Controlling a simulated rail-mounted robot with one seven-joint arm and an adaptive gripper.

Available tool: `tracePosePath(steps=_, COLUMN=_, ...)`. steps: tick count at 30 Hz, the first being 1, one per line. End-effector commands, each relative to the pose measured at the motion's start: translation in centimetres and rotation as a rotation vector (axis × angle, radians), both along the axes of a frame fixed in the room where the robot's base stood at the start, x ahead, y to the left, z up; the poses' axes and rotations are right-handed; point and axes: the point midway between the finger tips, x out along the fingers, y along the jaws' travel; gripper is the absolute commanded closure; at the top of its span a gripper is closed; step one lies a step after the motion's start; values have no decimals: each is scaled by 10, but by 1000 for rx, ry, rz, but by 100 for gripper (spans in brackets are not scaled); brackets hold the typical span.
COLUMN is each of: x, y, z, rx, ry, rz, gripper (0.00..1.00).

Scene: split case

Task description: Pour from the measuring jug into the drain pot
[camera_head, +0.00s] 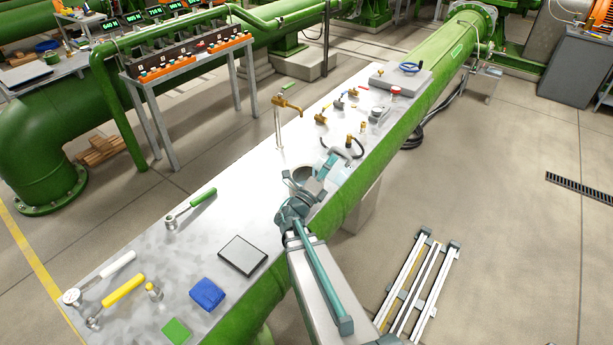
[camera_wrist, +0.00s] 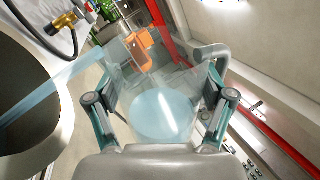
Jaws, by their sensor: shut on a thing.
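My gripper (camera_head: 300,200) is at the middle of the metal bench, and its fingers (camera_wrist: 160,98) are shut on the clear measuring jug (camera_wrist: 185,78). The jug is tilted, with pale blue liquid (camera_wrist: 160,112) inside. A pale blue stream (camera_wrist: 55,82) runs from the jug to the left across the dark opening of the drain pot (camera_wrist: 35,122) in the wrist view. In the head view the pot (camera_head: 303,173) is a dark round opening beside my gripper, partly covered by it. I cannot see where the stream lands.
A brass tap (camera_head: 287,104) stands behind the pot. Small brass fittings and a black hose (camera_head: 345,150) lie to the right. The bench between is clear.

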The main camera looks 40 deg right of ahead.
Motion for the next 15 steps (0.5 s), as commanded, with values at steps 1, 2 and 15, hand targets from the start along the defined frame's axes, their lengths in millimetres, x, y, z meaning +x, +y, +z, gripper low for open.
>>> tracePosePath(steps=1, x=0, y=0, z=1, rx=-3, ry=4, rz=0, gripper=74)
tracePosePath(steps=2, x=0, y=0, z=1, rx=-4, ry=6, rz=0, gripper=74)
tracePosePath(steps=15, x=1, y=0, z=3, rx=-17, ry=36, rz=0, gripper=74)
